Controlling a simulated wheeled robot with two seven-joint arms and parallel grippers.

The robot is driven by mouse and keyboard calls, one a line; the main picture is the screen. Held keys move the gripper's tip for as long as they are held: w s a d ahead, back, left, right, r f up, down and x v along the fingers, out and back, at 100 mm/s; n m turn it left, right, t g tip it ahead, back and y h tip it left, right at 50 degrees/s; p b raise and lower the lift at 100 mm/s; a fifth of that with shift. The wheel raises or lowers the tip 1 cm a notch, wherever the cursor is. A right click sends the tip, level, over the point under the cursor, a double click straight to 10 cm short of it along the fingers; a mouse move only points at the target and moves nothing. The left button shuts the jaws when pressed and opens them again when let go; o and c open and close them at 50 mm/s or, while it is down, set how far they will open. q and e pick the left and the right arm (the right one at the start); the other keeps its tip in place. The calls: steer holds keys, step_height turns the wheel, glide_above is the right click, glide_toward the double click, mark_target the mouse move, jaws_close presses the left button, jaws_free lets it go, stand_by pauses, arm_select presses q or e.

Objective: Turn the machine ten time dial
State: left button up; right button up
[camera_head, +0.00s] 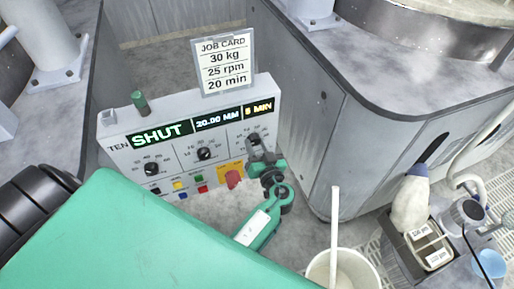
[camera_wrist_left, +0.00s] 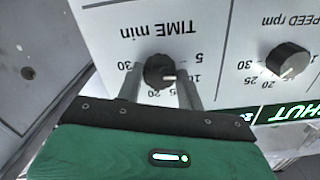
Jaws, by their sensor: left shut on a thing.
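The TEN machine's control panel (camera_head: 180,155) stands in the middle of the head view. Its time dial (camera_head: 254,139) is at the panel's right end. In the left wrist view, upside down, the black time dial (camera_wrist_left: 158,70) sits under "TIME min", its white mark pointing right, near 10. My left gripper (camera_wrist_left: 159,88) is shut on this dial, one finger on each side. In the head view the left gripper (camera_head: 257,155) is small and partly hides the dial. The panel display (camera_head: 258,108) seems to read 5 MIN. My right gripper is not in view.
A job card (camera_head: 224,63) reads 30 kg, 25 rpm, 20 min. A speed dial (camera_head: 204,153) and another dial (camera_head: 152,168) are to the left. A red button (camera_head: 233,178) lies just below my gripper. A white bucket (camera_head: 343,270) stands at the front.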

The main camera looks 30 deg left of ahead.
arm_select(q)
steer(key=shift+m+b, duration=0.3)
steer(key=shift+m, duration=1.5)
steer(key=m, duration=0.2)
steer(key=shift+m, duration=0.4)
steer(key=m, duration=0.2)
steer(key=shift+r+m, duration=0.1)
steer(key=shift+m, duration=0.3)
steer(key=shift+m+p, duration=0.3)
steer(key=shift+m, duration=0.6)
steer(key=shift+r+m+p, duration=0.1)
steer(key=shift+m+p, duration=0.25)
steer(key=shift+m, duration=0.55)
steer(key=shift+m+p, duration=0.45)
steer(key=shift+m, duration=0.45)
steer(key=m+p, duration=0.2)
steer(key=m, duration=0.2)
steer(key=shift+m+p, duration=0.35)
steer(key=shift+m, duration=0.65)
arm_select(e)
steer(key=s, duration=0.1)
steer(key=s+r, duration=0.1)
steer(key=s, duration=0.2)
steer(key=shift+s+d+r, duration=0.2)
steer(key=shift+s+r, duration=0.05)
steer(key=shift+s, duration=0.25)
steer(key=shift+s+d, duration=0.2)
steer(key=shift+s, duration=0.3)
